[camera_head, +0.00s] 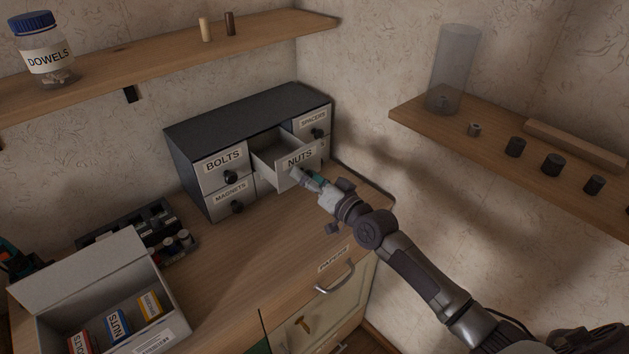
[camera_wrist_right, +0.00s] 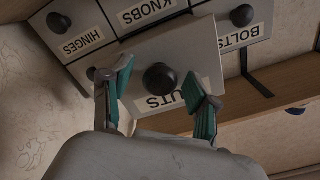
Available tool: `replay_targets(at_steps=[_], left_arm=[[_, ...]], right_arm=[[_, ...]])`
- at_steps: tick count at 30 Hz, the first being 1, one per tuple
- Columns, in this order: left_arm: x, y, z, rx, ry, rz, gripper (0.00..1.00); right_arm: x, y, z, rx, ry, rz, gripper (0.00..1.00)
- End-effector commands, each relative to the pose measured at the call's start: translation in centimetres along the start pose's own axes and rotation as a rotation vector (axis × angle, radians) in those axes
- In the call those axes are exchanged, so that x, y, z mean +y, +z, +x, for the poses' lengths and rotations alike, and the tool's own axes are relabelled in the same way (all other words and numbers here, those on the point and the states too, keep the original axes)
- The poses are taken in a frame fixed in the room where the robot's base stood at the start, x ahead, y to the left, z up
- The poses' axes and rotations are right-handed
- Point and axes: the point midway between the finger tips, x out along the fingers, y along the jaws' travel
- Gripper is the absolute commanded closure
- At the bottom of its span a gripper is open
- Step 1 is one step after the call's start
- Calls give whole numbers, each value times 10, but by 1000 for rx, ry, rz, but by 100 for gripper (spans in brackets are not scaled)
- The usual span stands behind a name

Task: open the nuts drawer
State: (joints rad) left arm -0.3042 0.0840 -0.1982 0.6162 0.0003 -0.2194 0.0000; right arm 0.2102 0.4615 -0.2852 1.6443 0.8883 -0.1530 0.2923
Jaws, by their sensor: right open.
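The NUTS drawer (camera_head: 300,160) is pulled partly out of the grey cabinet (camera_head: 235,117), top middle, and its inside looks empty from here. In the right wrist view its front (camera_wrist_right: 195,48) appears upside down, with the round black knob (camera_wrist_right: 160,77) and part of the NUTS label (camera_wrist_right: 160,104) visible. My right gripper (camera_head: 308,176) is at the drawer front. In the wrist view its two teal fingers (camera_wrist_right: 158,92) are open, one either side of the knob, with gaps showing. In the head view the gripper hides that knob. My left gripper does not show.
The BOLTS (camera_head: 222,160), MAGNETS (camera_head: 230,199) and SPACERS (camera_head: 313,120) drawers are closed. An open box (camera_head: 95,280) with small cartons stands front left. A dark rack (camera_head: 150,228) stands behind it. A shelf (camera_head: 580,185) with small cylinders is at right. The counter before the cabinet is clear.

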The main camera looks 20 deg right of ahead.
Motion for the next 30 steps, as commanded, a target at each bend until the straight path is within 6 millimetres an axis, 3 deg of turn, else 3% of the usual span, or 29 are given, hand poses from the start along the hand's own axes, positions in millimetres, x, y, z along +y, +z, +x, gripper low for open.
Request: replay_targets(at_steps=[5, 12, 18, 30], left_arm=[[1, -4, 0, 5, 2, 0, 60], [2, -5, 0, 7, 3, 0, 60], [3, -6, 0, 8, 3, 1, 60], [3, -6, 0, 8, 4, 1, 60]], right_arm=[[1, 1, -22, -2, 2, -2, 40], [2, 2, -75, -4, 3, -2, 40], [1, 1, -106, -3, 3, -2, 40], [0, 0, -118, 0, 0, 0, 40]])
